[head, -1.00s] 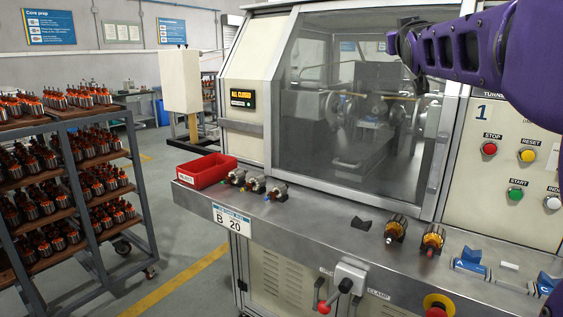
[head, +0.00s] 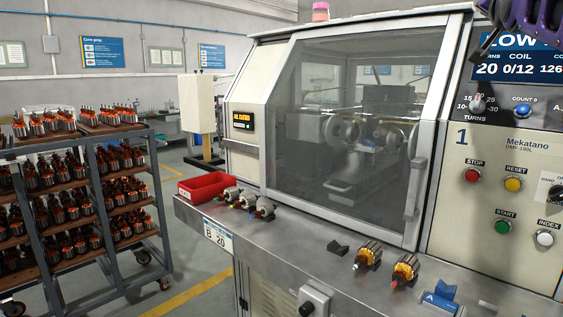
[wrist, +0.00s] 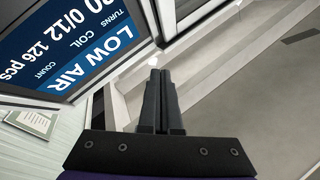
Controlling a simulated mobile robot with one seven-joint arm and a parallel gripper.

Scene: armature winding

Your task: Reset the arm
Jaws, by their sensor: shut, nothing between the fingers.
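My gripper (wrist: 161,76) shows in the wrist view with its two dark fingers pressed together and nothing between them. It is up in the air beside the machine's display (wrist: 70,45), which reads LOW AIR. In the head view only part of my purple arm shows at the top right corner, in front of the upper edge of the display (head: 520,62). The gripper's fingers are not visible in the head view.
The winding machine has a closed window (head: 350,130) and a control panel (head: 500,190). Its ledge holds a red bin (head: 204,188), several armatures (head: 368,254) and a blue V-block (head: 440,297). A rack (head: 95,225) full of armatures stands at left. The floor between is clear.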

